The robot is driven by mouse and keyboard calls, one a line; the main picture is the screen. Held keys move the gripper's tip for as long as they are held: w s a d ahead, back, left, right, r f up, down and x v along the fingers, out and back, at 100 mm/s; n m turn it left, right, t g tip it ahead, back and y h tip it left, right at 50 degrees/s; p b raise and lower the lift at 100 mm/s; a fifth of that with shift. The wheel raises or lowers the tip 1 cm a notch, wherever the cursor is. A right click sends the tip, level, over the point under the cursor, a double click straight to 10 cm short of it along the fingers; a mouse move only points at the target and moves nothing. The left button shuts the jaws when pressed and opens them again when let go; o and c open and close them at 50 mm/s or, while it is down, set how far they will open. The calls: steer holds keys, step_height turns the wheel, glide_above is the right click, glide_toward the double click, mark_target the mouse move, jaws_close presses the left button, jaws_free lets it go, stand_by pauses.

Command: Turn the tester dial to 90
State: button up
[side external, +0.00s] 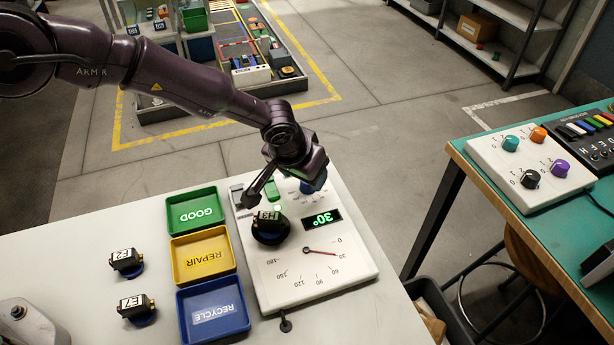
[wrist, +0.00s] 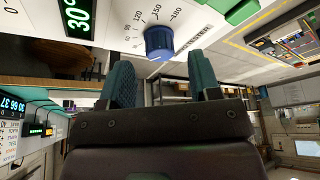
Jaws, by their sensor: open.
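The white tester (side external: 290,285) lies on the bench with its green display (side external: 321,220) reading 30°. The red needle (side external: 320,252) on its printed scale points near 30. The blue dial (side external: 313,186) is at the tester's far end, partly hidden by my gripper (side external: 294,172). In the wrist view the blue dial (wrist: 159,43) shows just beyond the gap between my two teal fingers (wrist: 162,82), with 120, 150 and 180 printed beside it. The fingers are apart and empty; I see no contact. A servo labelled E3 (side external: 270,218) sits on the tester.
Green GOOD (side external: 196,228), yellow REPAIR (side external: 224,273) and blue RECYCLE (side external: 188,325) trays stand left of the tester. Servos E2 (side external: 126,260) and E7 (side external: 137,306) lie farther left. A green button (side external: 272,190) is close to my gripper. A separate bench with knobs (side external: 540,165) stands right.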

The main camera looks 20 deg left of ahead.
steer(key=shift+x, duration=1.4)
steer(key=c, duration=0.9)
steer(key=shift+m, duration=0.3)
steer(key=m+h, duration=0.1)
steer(key=m, duration=0.1)
steer(key=m+g+h, duration=0.1)
steer(key=m, duration=0.2)
steer(key=shift+a, duration=0.1)
steer(key=m+g, duration=0.1)
steer(key=m, duration=0.2)
steer(key=m+h, duration=0.1)
steer(key=m, duration=0.2)
steer(key=shift+w+g+h, duration=0.1)
steer(key=shift+g+h, duration=0.2)
steer(key=shift+g, duration=0.1)
steer(key=shift+m, duration=0.3)
